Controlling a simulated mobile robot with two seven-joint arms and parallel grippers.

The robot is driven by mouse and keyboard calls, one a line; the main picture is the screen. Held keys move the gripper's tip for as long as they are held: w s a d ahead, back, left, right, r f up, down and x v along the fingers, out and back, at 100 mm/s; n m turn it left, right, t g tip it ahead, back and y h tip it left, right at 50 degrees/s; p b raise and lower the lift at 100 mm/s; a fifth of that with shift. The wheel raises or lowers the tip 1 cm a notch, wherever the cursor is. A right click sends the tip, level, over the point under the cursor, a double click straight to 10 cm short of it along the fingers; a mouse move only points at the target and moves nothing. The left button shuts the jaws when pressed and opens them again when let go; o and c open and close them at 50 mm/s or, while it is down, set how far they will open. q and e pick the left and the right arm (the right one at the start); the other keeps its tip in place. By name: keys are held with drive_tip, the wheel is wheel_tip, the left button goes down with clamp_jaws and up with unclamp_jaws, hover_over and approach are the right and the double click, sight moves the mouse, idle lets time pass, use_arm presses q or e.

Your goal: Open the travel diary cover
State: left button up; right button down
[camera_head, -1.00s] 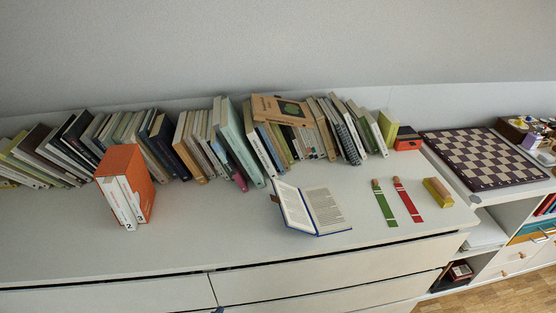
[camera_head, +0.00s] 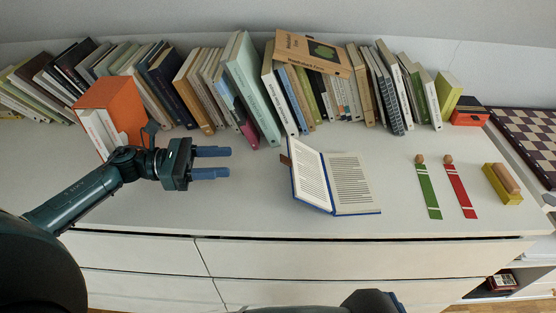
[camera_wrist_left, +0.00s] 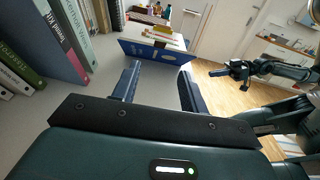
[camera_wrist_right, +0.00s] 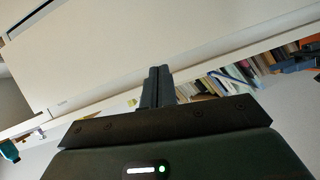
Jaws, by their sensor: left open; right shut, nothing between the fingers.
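The travel diary (camera_head: 350,183) has a blue cover and lies on the white cabinet top, opened to printed pages. Its right half lies flat and its left half, with the cover, is tilted up. A brown tab sticks out at its upper left. My left gripper (camera_head: 228,162) is open and empty, left of the diary and apart from it, fingers pointing toward it. In the left wrist view the blue cover (camera_wrist_left: 155,50) shows beyond the open fingers. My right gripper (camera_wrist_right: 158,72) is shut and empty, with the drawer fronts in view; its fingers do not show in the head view.
A row of leaning books (camera_head: 250,90) stands behind. An orange slipcase (camera_head: 115,100) is behind my left arm. Right of the diary lie a green bookmark (camera_head: 428,192), a red bookmark (camera_head: 461,190) and a yellow block (camera_head: 502,184). The top around the diary is clear.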

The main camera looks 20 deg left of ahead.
sight(281, 159)
use_arm(q)
drive_tip(key=p+x, duration=0.2)
drive_tip(key=x, duration=1)
drive_tip(key=shift+r, duration=0.1)
drive_tip(key=shift+c, duration=0.5)
clamp_jaws()
